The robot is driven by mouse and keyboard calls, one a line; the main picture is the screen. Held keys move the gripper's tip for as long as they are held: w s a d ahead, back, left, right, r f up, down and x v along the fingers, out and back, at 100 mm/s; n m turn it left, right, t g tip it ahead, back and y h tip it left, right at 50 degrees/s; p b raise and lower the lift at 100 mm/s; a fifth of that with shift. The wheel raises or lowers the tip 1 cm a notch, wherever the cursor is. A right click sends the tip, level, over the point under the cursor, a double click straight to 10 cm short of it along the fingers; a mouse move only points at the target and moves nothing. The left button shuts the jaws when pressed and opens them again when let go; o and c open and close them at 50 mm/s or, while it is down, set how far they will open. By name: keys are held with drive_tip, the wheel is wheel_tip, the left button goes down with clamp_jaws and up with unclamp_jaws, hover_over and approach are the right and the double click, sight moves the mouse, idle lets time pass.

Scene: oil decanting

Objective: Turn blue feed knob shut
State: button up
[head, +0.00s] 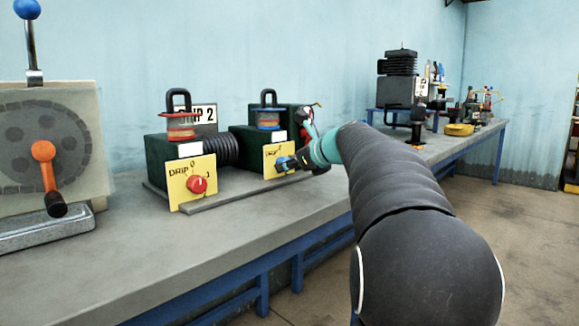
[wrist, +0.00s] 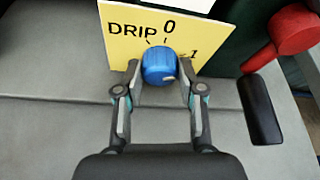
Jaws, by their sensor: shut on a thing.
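The blue feed knob (wrist: 160,66) sits on a yellow plate (wrist: 120,45) marked DRIP, 0 and 1. In the wrist view my gripper (wrist: 162,80) is shut on the knob, one finger on each side. A pale mark shows at the knob's lower right edge, below the 1; which way the knob points I cannot tell for sure. In the head view the blue knob (head: 284,164) is partly hidden by my gripper (head: 290,162), which reaches it from the right.
A second yellow plate (head: 186,188) with a red knob (head: 197,185) stands to the left. In the wrist view a red lever with a black handle (wrist: 260,109) is close right of my gripper. A machine with an orange lever (head: 45,165) stands at far left.

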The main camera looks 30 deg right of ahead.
drive_tip(key=n+b, duration=0.1)
drive_tip(key=n+h+b, duration=0.1)
drive_tip(key=shift+a+f+n+t, duration=0.2)
drive_tip(key=shift+n+t, duration=0.1)
drive_tip(key=shift+t, duration=0.1)
drive_tip(key=shift+r+n+t+h+b, duration=0.1)
drive_tip(key=shift+n+t+h+b, duration=0.4)
drive_tip(key=shift+n+h+b, duration=0.4)
drive_tip(key=o, duration=1.1)
drive_tip(key=shift+o, duration=0.2)
drive_tip(key=shift+v, duration=4.05)
